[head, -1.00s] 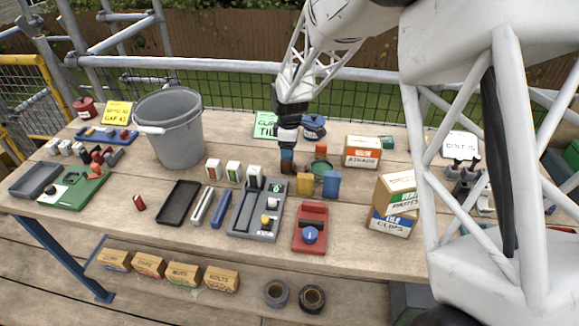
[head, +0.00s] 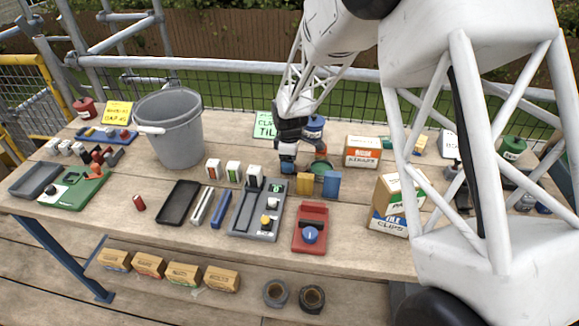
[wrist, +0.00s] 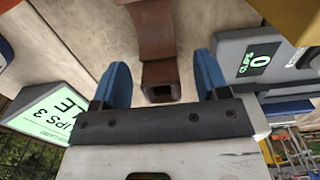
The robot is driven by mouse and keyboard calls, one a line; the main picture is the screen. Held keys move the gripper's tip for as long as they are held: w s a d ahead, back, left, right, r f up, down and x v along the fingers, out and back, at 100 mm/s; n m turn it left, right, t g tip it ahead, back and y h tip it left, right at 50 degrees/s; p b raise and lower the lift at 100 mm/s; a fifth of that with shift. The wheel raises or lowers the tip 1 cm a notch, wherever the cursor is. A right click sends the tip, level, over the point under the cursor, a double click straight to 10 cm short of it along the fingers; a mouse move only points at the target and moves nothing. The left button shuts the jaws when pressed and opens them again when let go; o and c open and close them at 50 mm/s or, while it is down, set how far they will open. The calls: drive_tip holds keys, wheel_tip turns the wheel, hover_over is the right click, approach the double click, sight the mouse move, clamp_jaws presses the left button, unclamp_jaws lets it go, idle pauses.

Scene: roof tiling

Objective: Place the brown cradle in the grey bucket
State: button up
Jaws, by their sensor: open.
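The grey bucket (head: 180,135) stands upright at the back left of the bench in the head view, with a white handle grip at its left side. My gripper (head: 288,166) is at the back middle of the bench, to the right of the bucket. In the wrist view my gripper (wrist: 158,85) is open, its two blue fingers apart. The brown cradle (wrist: 157,50) lies on the wood ahead of the fingers, and its near end shows between them. They do not appear to be closed on it. In the head view my gripper mostly hides the cradle.
A green sign (head: 265,124) stands behind my gripper. A yellow block (head: 305,184) and a blue block (head: 331,184) stand at its front right. White, red and green cartons (head: 233,172) stand between bucket and gripper. A grey clips counter (wrist: 262,55) is close to the right finger.

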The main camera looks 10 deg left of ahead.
drive_tip(key=shift+c, duration=0.3)
drive_tip(key=c, duration=1.1)
drive_tip(key=shift+o, duration=0.2)
drive_tip(key=shift+r, duration=0.15)
drive_tip(key=shift+r, duration=4.85)
